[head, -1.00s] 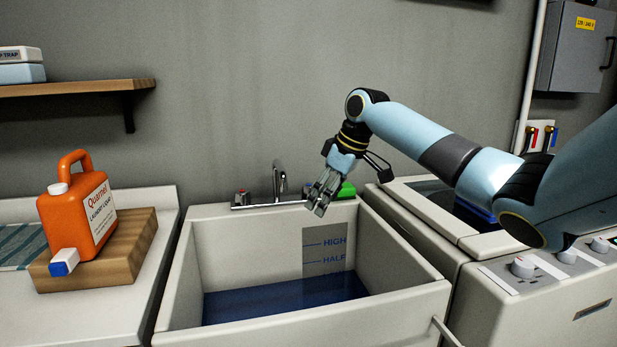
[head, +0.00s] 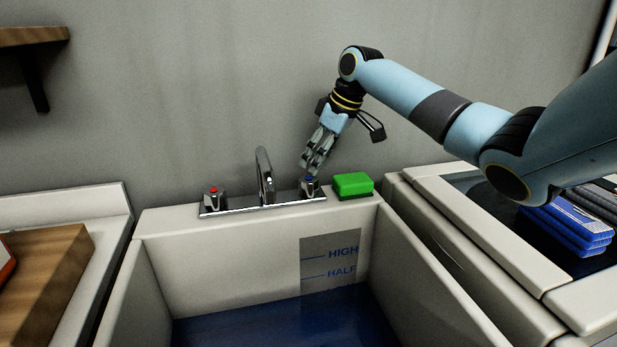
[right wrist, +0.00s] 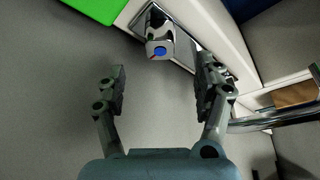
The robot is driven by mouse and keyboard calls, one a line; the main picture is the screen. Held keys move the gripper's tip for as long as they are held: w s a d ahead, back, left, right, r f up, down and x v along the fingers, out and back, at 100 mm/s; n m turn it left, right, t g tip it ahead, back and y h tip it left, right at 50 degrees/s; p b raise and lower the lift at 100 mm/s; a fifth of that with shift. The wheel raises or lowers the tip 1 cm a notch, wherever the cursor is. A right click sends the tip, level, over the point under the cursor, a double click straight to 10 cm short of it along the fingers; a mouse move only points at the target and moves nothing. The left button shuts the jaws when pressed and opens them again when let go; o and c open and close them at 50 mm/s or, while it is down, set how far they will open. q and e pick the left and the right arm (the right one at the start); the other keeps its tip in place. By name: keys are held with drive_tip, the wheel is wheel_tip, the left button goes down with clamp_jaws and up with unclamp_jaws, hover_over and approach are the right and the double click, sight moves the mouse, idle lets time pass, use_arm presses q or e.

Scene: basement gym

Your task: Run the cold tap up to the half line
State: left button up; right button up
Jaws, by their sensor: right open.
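The cold tap knob (head: 309,187), chrome with a blue cap, stands at the right end of the chrome faucet deck (head: 240,208). It shows in the right wrist view (right wrist: 160,50) just beyond the finger gap, nearer the right finger. The red-capped hot knob (head: 213,197) is at the left end, with the spout (head: 264,175) between. My right gripper (head: 308,172) is open and empty, just above the cold knob; in the wrist view its fingers (right wrist: 160,85) are well apart. Blue water (head: 290,325) in the sink lies below the HALF mark (head: 340,273). My left gripper is not seen.
A green sponge (head: 352,184) sits right of the cold knob on the sink's back ledge. The grey wall is close behind the faucet. An open washer (head: 440,185) with blue folded items (head: 568,222) is to the right, a wooden board (head: 45,280) to the left.

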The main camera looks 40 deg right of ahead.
sight(309, 179)
drive_tip(key=x, duration=0.6)
drive_tip(key=shift+w+f, duration=0.2)
drive_tip(key=shift+f, duration=0.1)
drive_tip(key=shift+w+a+f+b, duration=0.15)
drive_tip(key=shift+w+f+b, duration=0.15)
drive_tip(key=shift+f, duration=0.3)
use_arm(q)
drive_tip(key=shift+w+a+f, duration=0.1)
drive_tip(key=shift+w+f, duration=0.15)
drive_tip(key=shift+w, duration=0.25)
